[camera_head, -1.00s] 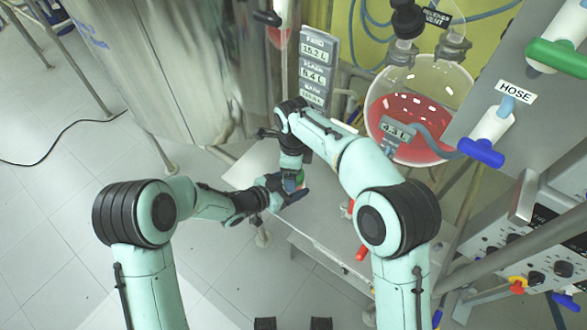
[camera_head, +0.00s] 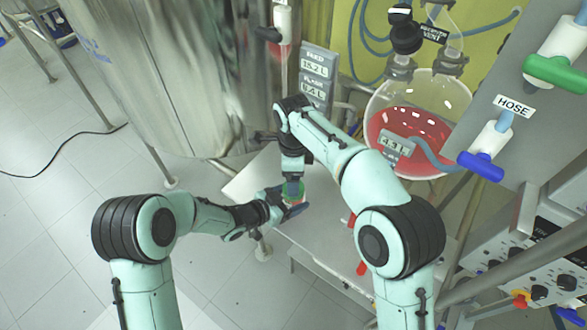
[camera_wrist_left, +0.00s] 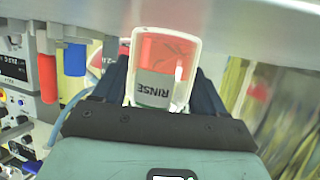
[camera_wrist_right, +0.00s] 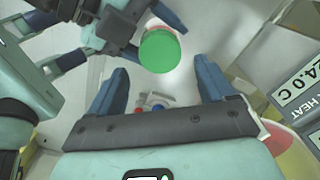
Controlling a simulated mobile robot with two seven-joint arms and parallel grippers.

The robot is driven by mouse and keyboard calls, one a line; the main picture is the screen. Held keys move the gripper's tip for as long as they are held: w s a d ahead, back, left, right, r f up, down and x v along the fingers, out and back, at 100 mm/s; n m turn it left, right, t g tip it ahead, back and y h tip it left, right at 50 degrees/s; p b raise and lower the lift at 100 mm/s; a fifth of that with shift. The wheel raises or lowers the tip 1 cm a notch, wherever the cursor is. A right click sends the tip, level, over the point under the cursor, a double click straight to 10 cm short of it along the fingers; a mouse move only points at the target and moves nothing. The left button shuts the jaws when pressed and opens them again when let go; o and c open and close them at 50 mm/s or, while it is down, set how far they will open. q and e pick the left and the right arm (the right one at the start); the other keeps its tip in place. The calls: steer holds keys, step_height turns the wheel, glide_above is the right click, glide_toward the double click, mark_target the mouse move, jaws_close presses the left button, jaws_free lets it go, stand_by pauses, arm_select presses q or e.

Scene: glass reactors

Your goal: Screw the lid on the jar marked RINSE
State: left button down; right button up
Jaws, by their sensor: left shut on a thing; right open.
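The jar marked RINSE (camera_wrist_left: 160,62) is between my left gripper's blue fingers (camera_wrist_left: 157,95); its label is upside down in the left wrist view, with red showing beside it. In the head view my left gripper (camera_head: 285,207) is shut on the jar above the bench. The round green lid (camera_wrist_right: 160,50) is over the jar in the right wrist view; I cannot tell how tightly it sits. My right gripper (camera_wrist_right: 162,78) is open and empty, with the lid just beyond its fingertips. In the head view it comes down from above at the lid (camera_head: 293,191).
A grey bench top (camera_head: 325,228) lies below the grippers. A large steel vessel (camera_head: 190,75) stands behind at left. A round flask of red liquid (camera_head: 418,125) hangs at right, near a panel with a HOSE valve (camera_head: 490,140). Readout signs (camera_head: 315,75) stand behind my right gripper.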

steer(key=n, duration=0.3)
steer(key=shift+r+n, duration=0.15)
steer(key=shift+n, duration=0.25)
steer(key=n, duration=0.4)
steer(key=shift+r, duration=0.15)
steer(key=n, duration=0.6)
steer(key=shift+r+n, duration=0.2)
steer(key=shift+n, duration=0.1)
steer(key=n, duration=0.6)
steer(key=shift+r, duration=0.2)
steer(key=n, duration=0.6)
steer(key=shift+r+n, duration=0.2)
steer(key=shift+n, duration=0.1)
steer(key=n, duration=0.6)
steer(key=shift+r, duration=0.2)
steer(key=n, duration=0.4)
steer(key=shift+r+n, duration=0.15)
steer(key=shift+n, duration=0.15)
steer(key=n, duration=0.4)
steer(key=shift+r, duration=0.15)
steer(key=n, duration=0.5)
steer(key=shift+r+n, duration=0.2)
steer(key=shift+n, duration=0.1)
